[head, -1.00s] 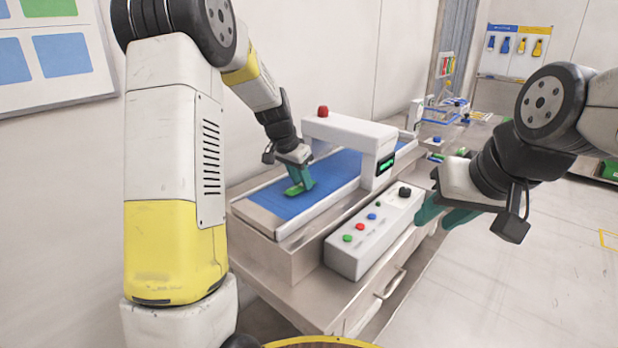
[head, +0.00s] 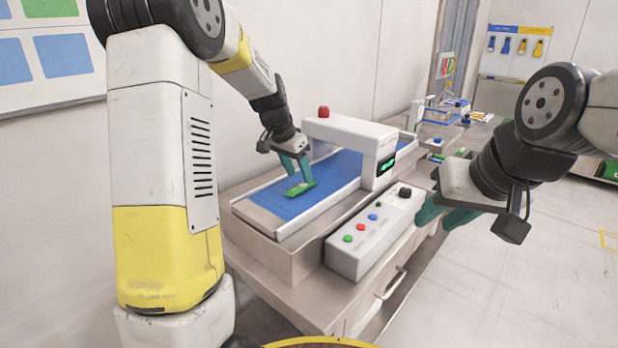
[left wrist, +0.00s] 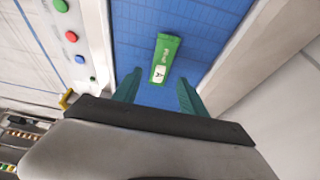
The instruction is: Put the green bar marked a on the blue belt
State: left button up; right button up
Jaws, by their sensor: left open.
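The green bar (head: 300,189) lies flat on the blue belt (head: 334,171), near its front end. In the left wrist view the bar (left wrist: 165,55) shows a white label with a letter that looks like A, and blue belt (left wrist: 200,22) on both sides of it. My left gripper (head: 300,180) is open just above the bar. In the left wrist view its two teal fingers (left wrist: 157,88) stand apart, with the bar beyond the gap between them and not gripped. My right gripper (head: 447,218) hangs to the right of the control box; its fingers partly overlap, so its opening is unclear.
A white arch (head: 350,135) with a red knob spans the belt. A control box (head: 372,232) with coloured buttons stands at the belt's front right. A grey cabinet (head: 330,292) carries both. Farther back is another table with blue racks (head: 445,112).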

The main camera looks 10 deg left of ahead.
pick_arm(q)
jog(key=v, duration=0.8)
jog(key=s+r+n+t, duration=0.1)
jog(key=s+r+n, duration=0.3)
jog(key=s, duration=1)
jog(key=s+d+f+n+t, duration=0.1)
jog(key=s+f+n, duration=0.1)
jog(key=s, duration=1.2)
jog(key=shift+s+d+f+t, duration=0.15)
jog(key=shift+f+t, duration=0.05)
jog(key=shift+t, duration=0.1)
